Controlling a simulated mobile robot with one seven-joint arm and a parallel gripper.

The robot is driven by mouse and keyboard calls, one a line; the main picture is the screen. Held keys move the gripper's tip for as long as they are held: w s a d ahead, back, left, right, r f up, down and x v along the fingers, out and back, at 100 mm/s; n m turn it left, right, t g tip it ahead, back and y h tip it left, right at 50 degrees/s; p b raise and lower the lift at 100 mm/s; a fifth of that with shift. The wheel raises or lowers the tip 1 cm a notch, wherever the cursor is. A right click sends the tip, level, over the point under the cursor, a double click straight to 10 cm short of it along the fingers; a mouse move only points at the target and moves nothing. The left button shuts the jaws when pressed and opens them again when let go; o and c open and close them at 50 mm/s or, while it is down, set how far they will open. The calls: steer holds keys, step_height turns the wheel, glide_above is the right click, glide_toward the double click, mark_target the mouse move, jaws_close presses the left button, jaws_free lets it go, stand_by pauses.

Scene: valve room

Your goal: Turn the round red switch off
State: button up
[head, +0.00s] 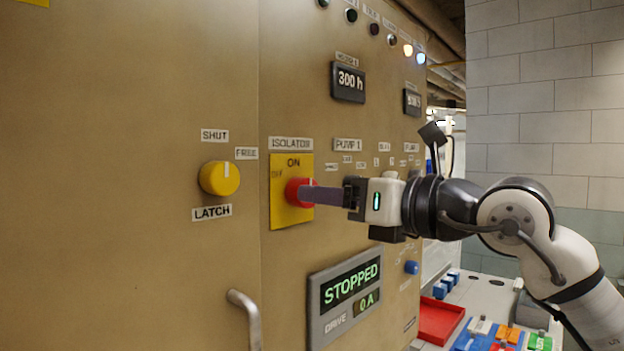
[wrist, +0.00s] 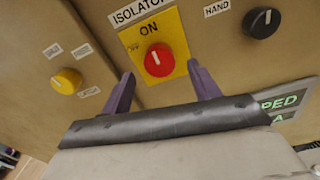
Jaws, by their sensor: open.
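The round red switch (head: 296,191) sits on a yellow plate (head: 278,211) under the label ISOLATOR (head: 290,143). In the wrist view the red switch (wrist: 159,60) carries a white mark pointing up toward ON. OFF is printed at the plate's upper left. My gripper (head: 308,194) reaches in from the right, its fingertips close to the switch. In the wrist view my gripper (wrist: 160,69) is open, with one purple finger to the left of the switch and one to the right. I cannot tell whether either finger touches it.
A yellow knob (head: 219,178) marked SHUT, FREE and LATCH is left of the switch. A black HAND knob (wrist: 262,23) is to its right. Below are a display reading STOPPED, 0 A (head: 350,288) and a metal handle (head: 247,318). A red tray (head: 440,319) lies at lower right.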

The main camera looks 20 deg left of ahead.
steer(key=shift+p+x, duration=0.5)
steer(key=shift+x, duration=1.55)
steer(key=shift+c, duration=0.4)
steer(key=c, duration=0.9)
steer(key=shift+f+n+b, duration=0.1)
steer(key=shift+n+b, duration=0.25)
steer(key=shift+n, duration=0.05)
steer(key=shift+n+b, duration=2.9)
steer(key=shift+n, duration=5.6)
